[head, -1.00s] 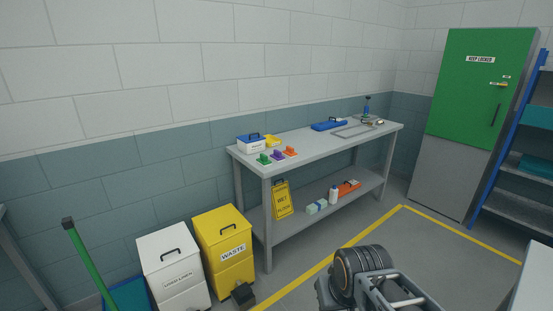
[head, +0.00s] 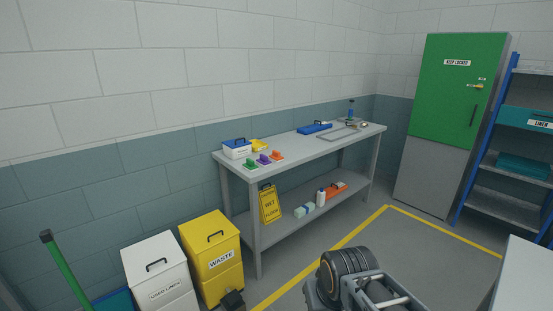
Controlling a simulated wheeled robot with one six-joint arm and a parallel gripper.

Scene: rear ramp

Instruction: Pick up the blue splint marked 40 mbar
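A flat blue item with a dark handle or strap (head: 315,128) lies on the grey workbench (head: 330,147), toward the back of its top. It may be the blue splint, but no 40 mbar marking can be read at this size. A small upright blue and dark item (head: 351,108) stands farther along the bench, by its far right end. My gripper's fingertips do not show. Only dark and grey parts of my arm show at the bottom centre, well short of the bench.
On the bench are a blue-lidded white box (head: 237,149), small green, purple and orange pieces, and a grey frame. Yellow waste bin (head: 212,258) and white bin (head: 158,272) stand left. Floor before the bench is clear.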

